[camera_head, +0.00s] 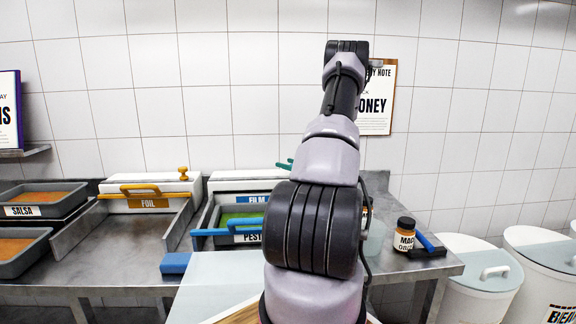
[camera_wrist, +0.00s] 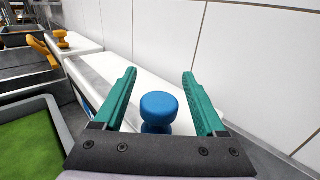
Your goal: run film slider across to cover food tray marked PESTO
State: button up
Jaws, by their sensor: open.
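The FILM dispenser (camera_head: 235,186) is a white box at the back of the counter. The PESTO tray (camera_head: 240,239) sits before it with green food showing; the tray rim (camera_wrist: 62,128) also shows in the wrist view. A blue slider bar (camera_head: 213,232) lies across the front of this tray near its label; my arm hides its right end. I cannot tell whether clear film covers the food. My gripper (camera_wrist: 160,75) is open over the white box, with a blue knob (camera_wrist: 159,106) between its teal fingers, apart from both.
The FOIL dispenser (camera_head: 152,204) with an orange handle stands left. SALSA trays (camera_head: 42,198) are further left. A blue block (camera_head: 175,263) lies on the counter's front edge. A labelled jar (camera_head: 404,235) and blue-handled tool (camera_head: 426,244) stand right. The tiled wall is close behind.

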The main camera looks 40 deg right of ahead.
grip_shut()
dwell(1.4)
